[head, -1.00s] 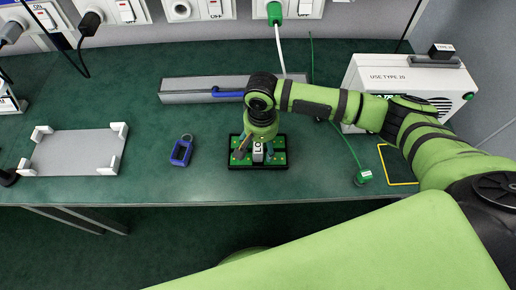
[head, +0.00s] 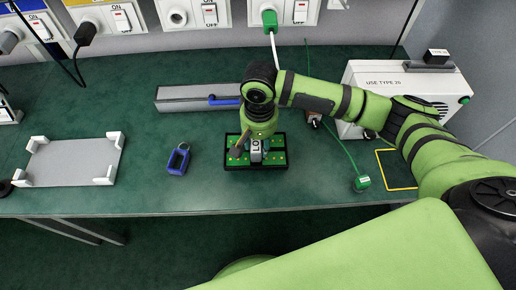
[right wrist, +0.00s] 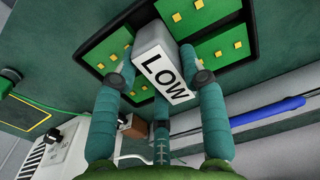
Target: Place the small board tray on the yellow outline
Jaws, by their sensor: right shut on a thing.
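The small board tray (head: 232,165) is black with green boards and yellow pads, and lies on the green bench in the middle of the head view. A grey block labelled LOW (right wrist: 165,65) stands up from its middle. My right gripper (head: 256,152) points down over the tray and is shut on this block, with teal fingers on both sides in the right wrist view (right wrist: 155,75). The yellow outline (head: 397,169) is on the bench to the right, partly hidden by my right arm. My left gripper is not in view.
A white box (head: 395,85) stands behind the outline. A green cable with a tagged plug (head: 361,183) lies between tray and outline. A blue device (head: 178,159), a grey fixture (head: 75,162) and a grey channel (head: 185,98) are to the left and behind.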

